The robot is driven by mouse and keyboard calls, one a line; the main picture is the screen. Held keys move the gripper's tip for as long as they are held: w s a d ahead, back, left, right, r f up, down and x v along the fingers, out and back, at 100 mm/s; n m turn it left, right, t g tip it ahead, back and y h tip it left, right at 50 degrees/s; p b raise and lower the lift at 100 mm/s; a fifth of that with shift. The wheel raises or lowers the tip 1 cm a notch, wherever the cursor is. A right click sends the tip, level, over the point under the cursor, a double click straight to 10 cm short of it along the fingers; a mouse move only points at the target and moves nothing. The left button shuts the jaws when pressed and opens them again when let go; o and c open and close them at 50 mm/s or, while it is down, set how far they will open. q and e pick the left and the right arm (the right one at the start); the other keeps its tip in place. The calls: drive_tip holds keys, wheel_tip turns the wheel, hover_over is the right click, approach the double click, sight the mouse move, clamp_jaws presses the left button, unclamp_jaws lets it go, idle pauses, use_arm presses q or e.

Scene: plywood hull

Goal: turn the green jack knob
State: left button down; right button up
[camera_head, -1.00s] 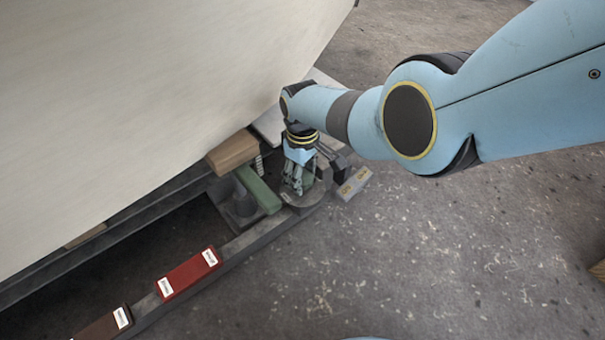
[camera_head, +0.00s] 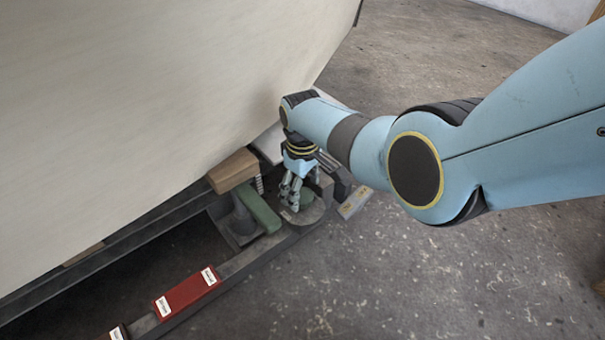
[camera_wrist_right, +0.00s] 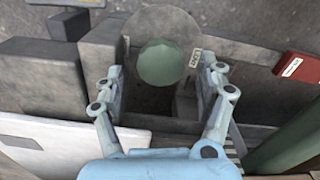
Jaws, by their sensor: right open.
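The green jack knob (camera_wrist_right: 160,63) is a faceted, dull green piece on a round grey plate (camera_wrist_right: 168,24) in the right wrist view. In the head view the knob (camera_head: 307,196) is partly hidden behind my fingers. My right gripper (camera_wrist_right: 162,76) is open, with one finger on each side of the knob. Gaps show between fingers and knob, and I see no contact. In the head view my right gripper (camera_head: 291,196) points down at the plate, beside the hull. My left gripper is not in view.
The pale hull (camera_head: 140,110) overhangs on the left. A green bar (camera_head: 258,211) and a brown block (camera_head: 233,170) stand left of my right gripper. A red labelled block (camera_head: 187,293) lies on the dark rail. The concrete floor (camera_head: 420,280) at right is open.

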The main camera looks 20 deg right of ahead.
sight(303, 196)
drive_tip(key=shift+s+r, duration=0.1)
drive_tip(key=shift+r, duration=2.85)
